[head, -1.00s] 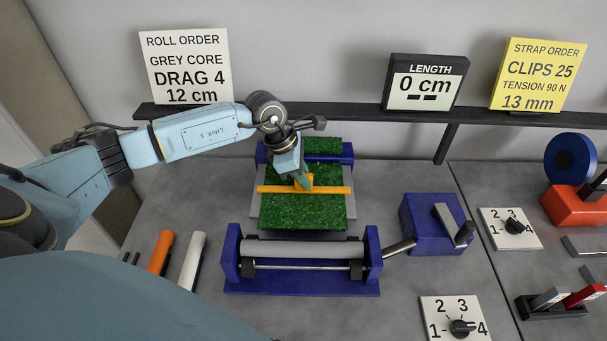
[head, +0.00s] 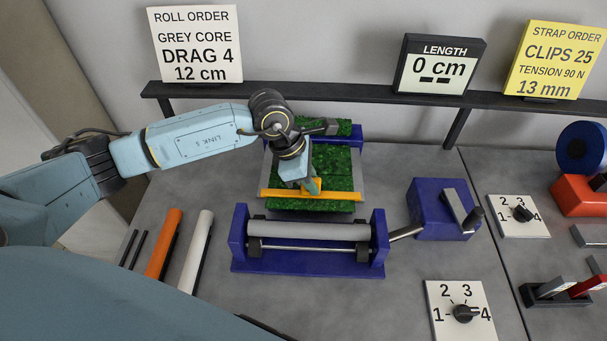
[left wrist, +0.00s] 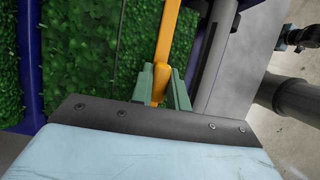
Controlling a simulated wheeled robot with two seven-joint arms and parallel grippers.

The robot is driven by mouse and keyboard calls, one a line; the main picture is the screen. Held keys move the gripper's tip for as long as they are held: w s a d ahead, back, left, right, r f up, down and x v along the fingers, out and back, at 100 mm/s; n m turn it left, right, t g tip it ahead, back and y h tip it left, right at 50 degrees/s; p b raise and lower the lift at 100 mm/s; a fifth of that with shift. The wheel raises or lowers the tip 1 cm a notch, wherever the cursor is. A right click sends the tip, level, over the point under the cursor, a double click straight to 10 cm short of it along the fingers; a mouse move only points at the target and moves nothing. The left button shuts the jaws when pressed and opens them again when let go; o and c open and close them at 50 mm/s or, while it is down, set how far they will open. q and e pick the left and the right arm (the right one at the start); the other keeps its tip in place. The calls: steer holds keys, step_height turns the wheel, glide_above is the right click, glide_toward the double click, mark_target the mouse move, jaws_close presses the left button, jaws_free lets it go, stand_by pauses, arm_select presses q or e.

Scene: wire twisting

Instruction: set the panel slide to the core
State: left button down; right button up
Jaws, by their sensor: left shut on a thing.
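The orange panel slide (head: 285,194) is a bar lying across the green leafy panel (head: 335,165), near its front edge. My left gripper (head: 311,187) is shut on the raised grip of this slide. In the left wrist view the green fingers (left wrist: 160,88) close around the orange bar (left wrist: 168,42). The grey core (head: 310,230) sits level between the blue end stands of the winder (head: 300,267). The slide is behind the core, with a narrow gap between them. My right gripper is not in view.
A blue crank box (head: 440,210) stands right of the winder. Dials (head: 455,290) (head: 518,230) lie on the right. An orange roll (head: 163,245) and a white roll (head: 196,250) lie at left. The length sign (head: 440,66) reads 0 cm; the roll order (head: 196,45) names grey core.

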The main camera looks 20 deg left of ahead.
arm_select(q)
steer(key=shift+s+d+f, duration=0.1)
steer(key=shift+s, duration=0.05)
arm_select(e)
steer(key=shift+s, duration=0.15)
arm_select(q)
steer(key=c, duration=1.4)
jaws_free()
steer(key=shift+s, duration=0.1)
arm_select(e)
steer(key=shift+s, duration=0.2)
arm_select(q)
steer(key=shift+o, duration=0.2)
steer(key=v, duration=1.3)
steer(key=shift+r, duration=0.2)
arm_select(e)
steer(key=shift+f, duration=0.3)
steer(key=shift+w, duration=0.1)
